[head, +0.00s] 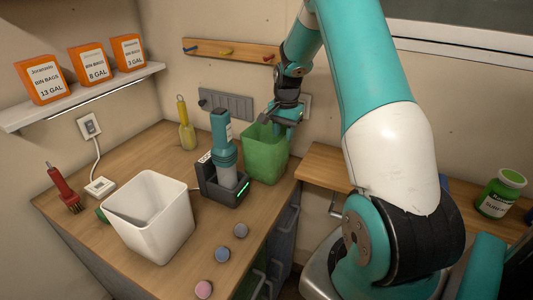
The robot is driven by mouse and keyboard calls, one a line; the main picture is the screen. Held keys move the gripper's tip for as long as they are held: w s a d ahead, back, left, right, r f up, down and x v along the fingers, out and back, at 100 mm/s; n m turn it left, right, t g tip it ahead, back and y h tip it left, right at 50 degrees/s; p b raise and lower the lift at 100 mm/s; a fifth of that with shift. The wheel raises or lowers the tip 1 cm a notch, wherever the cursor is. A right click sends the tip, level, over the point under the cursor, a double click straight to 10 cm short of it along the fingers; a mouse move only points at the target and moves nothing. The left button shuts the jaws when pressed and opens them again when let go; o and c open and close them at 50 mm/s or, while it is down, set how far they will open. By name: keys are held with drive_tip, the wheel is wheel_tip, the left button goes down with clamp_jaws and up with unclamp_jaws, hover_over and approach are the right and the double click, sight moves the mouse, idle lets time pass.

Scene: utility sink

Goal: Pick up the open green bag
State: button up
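The open green bag (263,157) stands upright at the right end of the wooden counter, its wide mouth facing up. It is a translucent green, box-like shape. My gripper (276,117) is at the bag's mouth, above its back and right rim. The fingertips overlap the rim in this view. I cannot tell whether they touch the bag, or whether the fingers are open or shut. The bag's lower left part is hidden behind a teal device in a dark dock (222,180).
A white bin (150,222) stands at the counter's front. Orange bin-bag boxes (93,65) sit on the wall shelf. A green-lidded jar (501,193) stands far right.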

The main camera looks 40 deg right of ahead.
drive_tip(key=p, duration=0.2)
hover_over(283, 161)
drive_tip(key=f, duration=0.4)
drive_tip(key=shift+a+f, duration=0.2)
clamp_jaws()
drive_tip(key=shift+r, duration=0.1)
wheel_tip(283, 161, up, 12)
drive_tip(key=shift+f+b, duration=0.25)
drive_tip(key=shift+b, duration=0.7)
drive_tip(key=shift+r+p, duration=1.45)
drive_tip(key=shift+r, duration=0.25)
